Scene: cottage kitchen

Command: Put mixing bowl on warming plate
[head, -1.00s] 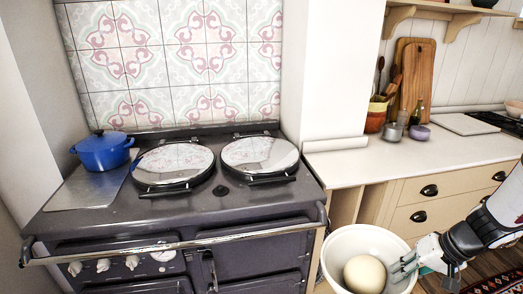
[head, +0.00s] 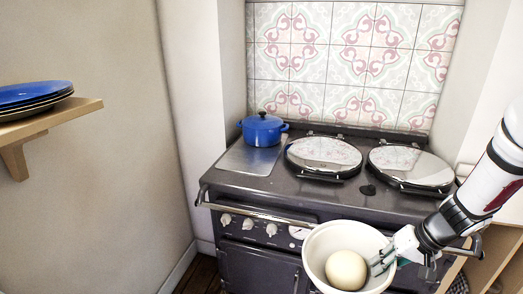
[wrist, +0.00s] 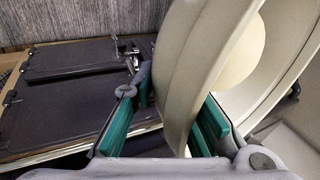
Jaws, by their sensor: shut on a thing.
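A cream mixing bowl (head: 314,258) is in the lower middle of the head view, with a pale round ball (head: 347,270) inside it. My gripper (head: 384,260) is shut on the bowl's right wall; the wrist view shows the bowl wall (wrist: 178,75) between the green finger pads. The bowl is held up in front of the range, overlapping its front. A flat silver plate (head: 244,165), apparently the warming plate, lies on the left of the range top. A blue lidded pot (head: 263,131) stands on its back part; the front part is bare.
The dark range (head: 232,184) has two round silver lids, left (head: 323,153) and right (head: 411,166), both down. A rail (head: 245,212) runs along its front. A wall stands close left of the range. Blue plates (head: 34,94) sit on a wooden shelf (head: 58,113) at far left.

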